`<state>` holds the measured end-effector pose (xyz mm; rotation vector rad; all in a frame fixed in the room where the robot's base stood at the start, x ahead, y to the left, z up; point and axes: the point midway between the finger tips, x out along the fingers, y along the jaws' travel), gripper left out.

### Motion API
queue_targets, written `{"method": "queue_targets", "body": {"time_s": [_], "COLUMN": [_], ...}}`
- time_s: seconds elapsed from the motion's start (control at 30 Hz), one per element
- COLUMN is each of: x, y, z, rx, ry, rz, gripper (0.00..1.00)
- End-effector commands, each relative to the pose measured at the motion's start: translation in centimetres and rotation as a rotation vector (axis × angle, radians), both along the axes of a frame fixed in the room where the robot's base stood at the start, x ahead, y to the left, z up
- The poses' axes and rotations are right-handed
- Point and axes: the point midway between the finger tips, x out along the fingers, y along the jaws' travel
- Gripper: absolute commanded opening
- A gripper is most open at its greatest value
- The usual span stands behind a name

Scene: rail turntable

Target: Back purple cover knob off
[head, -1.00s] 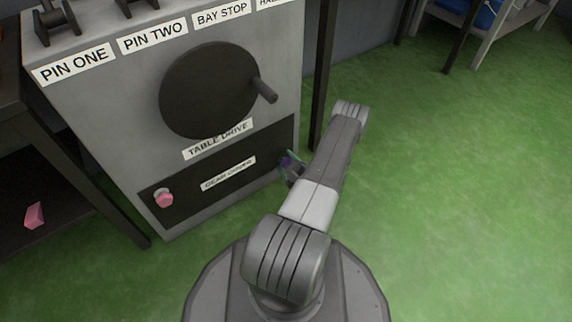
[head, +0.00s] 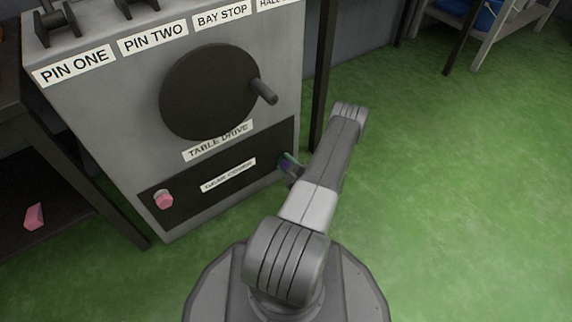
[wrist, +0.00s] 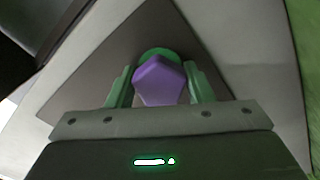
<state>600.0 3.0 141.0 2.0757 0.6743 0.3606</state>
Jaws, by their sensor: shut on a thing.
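The purple cover knob (wrist: 160,82) is a faceted knob at the right end of the dark gear cover (head: 230,160) on the grey cabinet front. In the wrist view it sits between the two green fingers of my gripper (wrist: 160,86), which is shut on it. A green round part (wrist: 158,53) shows behind the knob. In the head view my gripper (head: 289,163) is at the cover's right end, and my arm partly hides the knob. A pink knob (head: 164,199) is at the cover's left end.
A black disc with a crank handle (head: 264,92) is above the cover, over the TABLE DRIVE label (head: 218,141). A dark post (head: 322,75) stands close right of the cabinet. A pink piece (head: 34,215) lies on a dark shelf at left. Green floor is clear at right.

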Motion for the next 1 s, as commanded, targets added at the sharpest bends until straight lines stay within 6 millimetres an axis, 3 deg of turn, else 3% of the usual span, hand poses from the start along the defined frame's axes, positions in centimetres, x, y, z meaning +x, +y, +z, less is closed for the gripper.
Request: {"method": "queue_targets", "body": {"time_s": [1.0], "x": [-0.07], "y": [0.0], "z": [-0.22], "rx": [-0.735], "ry": [-0.533], "rz": [0.0], "gripper": [0.24]}}
